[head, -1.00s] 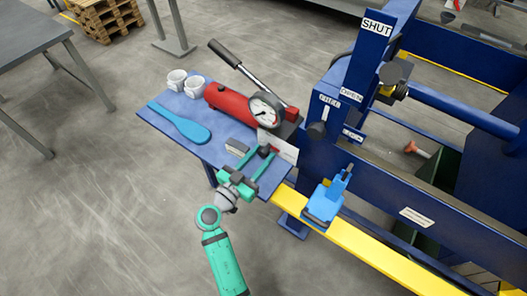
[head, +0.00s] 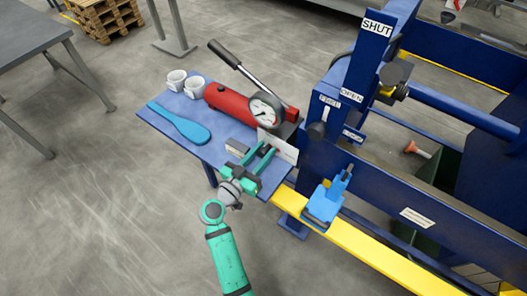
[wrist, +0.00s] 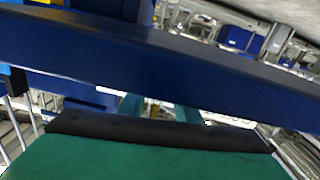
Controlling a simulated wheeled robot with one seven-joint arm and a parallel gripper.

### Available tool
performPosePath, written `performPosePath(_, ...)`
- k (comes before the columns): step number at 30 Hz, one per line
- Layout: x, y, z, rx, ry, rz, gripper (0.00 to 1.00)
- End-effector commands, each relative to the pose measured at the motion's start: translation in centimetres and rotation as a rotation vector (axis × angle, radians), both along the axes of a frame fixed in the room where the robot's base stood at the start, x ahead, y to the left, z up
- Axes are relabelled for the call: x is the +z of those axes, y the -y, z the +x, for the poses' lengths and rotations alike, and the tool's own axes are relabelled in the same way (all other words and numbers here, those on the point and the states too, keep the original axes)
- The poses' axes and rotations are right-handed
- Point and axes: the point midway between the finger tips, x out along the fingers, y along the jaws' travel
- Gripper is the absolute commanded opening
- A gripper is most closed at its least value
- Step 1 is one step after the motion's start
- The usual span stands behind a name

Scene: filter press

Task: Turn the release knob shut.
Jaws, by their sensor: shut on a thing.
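The release knob (head: 266,148) is a small dark piece at the front end of the red hand pump (head: 228,98), below the round gauge (head: 265,109). It is mostly hidden by my fingers. My gripper (head: 263,154) reaches up to it from the near edge of the blue shelf, with its green fingers shut on the knob. A white card (head: 284,149) stands just right of the fingers. In the wrist view my green gripper body (wrist: 155,155) fills the bottom, and a blue beam crosses in front; the knob cannot be made out there.
The blue shelf (head: 178,106) also holds a blue paddle-shaped thing (head: 180,124), two white cups (head: 185,83) and a small grey block (head: 238,146). A blue pedal-like part (head: 323,205) and the yellow rail (head: 362,243) lie to the right.

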Motion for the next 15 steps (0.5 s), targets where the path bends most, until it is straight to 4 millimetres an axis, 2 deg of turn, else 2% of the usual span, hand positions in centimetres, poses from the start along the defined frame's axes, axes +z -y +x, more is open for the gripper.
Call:
performPosePath(6, 0.02, 0.01, 0.13, 0.0, -0.075, -0.105, 0.07)
performPosePath(15, 0.03, 0.04, 0.12, 0.0, -0.086, -0.12, 0.07)
